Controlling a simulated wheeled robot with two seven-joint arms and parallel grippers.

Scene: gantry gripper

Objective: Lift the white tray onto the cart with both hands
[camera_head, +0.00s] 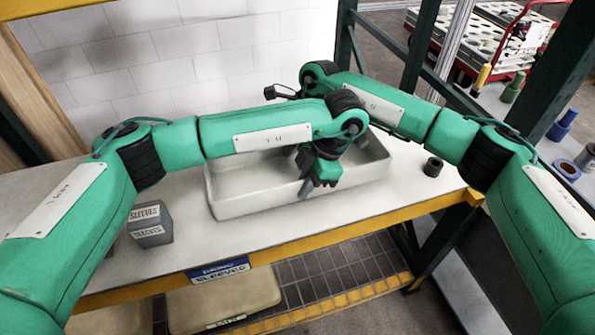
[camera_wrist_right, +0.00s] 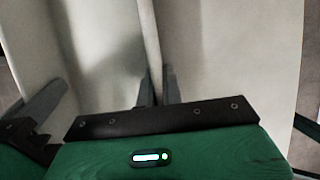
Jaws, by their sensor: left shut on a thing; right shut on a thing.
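The white tray (camera_head: 232,207) is a long, shallow, open box resting on the grey workbench. My left gripper (camera_head: 306,188) is at the tray's front long wall, shut on it; its fingertips are small in view. My right gripper (camera_wrist_right: 158,92) is shut on a tray wall (camera_wrist_right: 151,40) in the right wrist view, one finger on each side. In the head view my left forearm hides most of my right gripper. A cart (camera_head: 437,48) with a red frame stands on the floor at the upper right, loaded with pale slotted trays.
A grey box labelled SLEEVES (camera_head: 150,224) stands left of the tray. A small dark ring (camera_head: 433,167) lies to its right. A dark green post (camera_head: 545,80) and frame stand between bench and cart. Blue and grey parts (camera_head: 563,125) sit at far right.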

